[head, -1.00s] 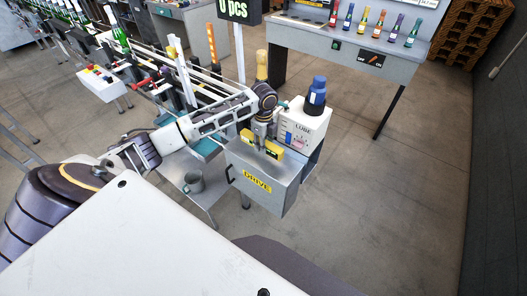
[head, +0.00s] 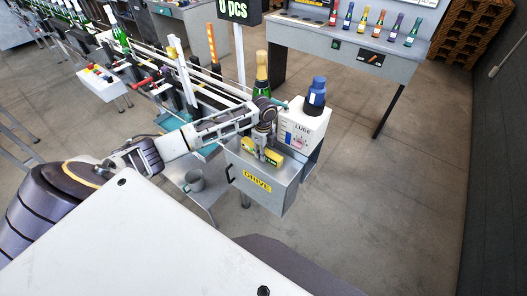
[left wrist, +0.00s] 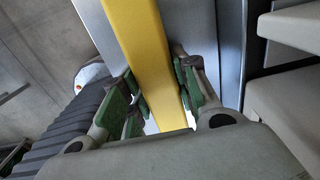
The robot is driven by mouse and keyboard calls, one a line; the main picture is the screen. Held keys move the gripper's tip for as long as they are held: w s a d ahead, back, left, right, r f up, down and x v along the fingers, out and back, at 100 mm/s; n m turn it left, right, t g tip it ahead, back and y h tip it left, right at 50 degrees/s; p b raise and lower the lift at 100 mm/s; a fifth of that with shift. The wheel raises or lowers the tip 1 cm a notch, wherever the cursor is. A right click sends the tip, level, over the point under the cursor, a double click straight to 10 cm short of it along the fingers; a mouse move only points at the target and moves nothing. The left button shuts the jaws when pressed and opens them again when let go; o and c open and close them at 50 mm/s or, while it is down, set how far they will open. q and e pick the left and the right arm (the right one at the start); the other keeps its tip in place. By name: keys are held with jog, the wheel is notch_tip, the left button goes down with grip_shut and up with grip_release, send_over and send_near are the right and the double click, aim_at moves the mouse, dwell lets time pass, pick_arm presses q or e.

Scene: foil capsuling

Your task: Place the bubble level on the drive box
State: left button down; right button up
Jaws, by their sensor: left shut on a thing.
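The yellow bubble level (head: 249,145) is at the top of the grey drive box (head: 265,190), which carries a yellow DRIVE label. My left gripper (head: 262,152) is over the box with its fingers around the middle of the level. In the left wrist view the level (left wrist: 142,45) runs between the green-padded fingers (left wrist: 162,95), which are shut on it. I cannot tell whether the level touches the box top. My right gripper is not in view.
A foil-topped bottle (head: 262,70) stands on the line behind my arm.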

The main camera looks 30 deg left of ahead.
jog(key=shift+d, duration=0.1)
pick_arm(q)
jog(key=c, duration=1.5)
grip_release()
jog(key=shift+f, duration=0.1)
jog(key=o, duration=0.4)
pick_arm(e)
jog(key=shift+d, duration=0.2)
pick_arm(q)
notch_tip(320, 180, up, 11)
jog(key=shift+f+b, duration=0.2)
jog(key=shift+b, duration=0.8)
jog(key=shift+r, duration=0.85)
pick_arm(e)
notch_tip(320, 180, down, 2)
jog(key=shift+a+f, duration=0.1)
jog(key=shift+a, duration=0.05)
